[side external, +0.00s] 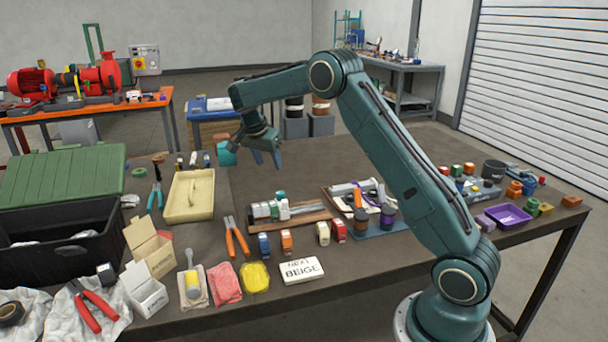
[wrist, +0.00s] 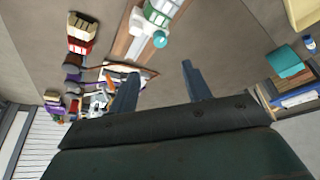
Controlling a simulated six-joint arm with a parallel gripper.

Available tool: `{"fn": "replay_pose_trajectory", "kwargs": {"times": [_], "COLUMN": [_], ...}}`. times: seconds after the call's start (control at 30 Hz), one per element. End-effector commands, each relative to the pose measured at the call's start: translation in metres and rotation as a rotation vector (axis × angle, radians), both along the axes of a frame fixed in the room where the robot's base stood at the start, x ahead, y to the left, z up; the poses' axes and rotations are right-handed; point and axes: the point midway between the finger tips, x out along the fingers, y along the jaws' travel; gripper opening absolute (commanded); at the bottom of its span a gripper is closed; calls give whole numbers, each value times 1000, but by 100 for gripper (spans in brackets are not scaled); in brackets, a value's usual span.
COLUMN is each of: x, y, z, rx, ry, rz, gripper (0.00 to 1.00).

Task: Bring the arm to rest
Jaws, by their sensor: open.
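My gripper (side external: 267,158) hangs above the far middle of the workbench (side external: 340,157), pointing down. Its two dark fingers are apart with nothing between them. The fingers appear clear of the objects on the bench.
A beige tray (side external: 189,197), a black crate (side external: 60,254) and orange-handled pliers (side external: 236,237) lie to the left. A purple tray (side external: 508,215) stands right.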

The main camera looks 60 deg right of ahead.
Motion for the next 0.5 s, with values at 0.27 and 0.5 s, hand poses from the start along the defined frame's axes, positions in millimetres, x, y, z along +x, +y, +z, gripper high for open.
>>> {"fn": "replay_pose_trajectory", "kwargs": {"times": [0.27,0.5], "x": [0,-7], "y": [1,11], "z": [1,19], "rx": [0,6], "ry": [-1,-5], "rz": [4,65], "gripper": [49,49]}}
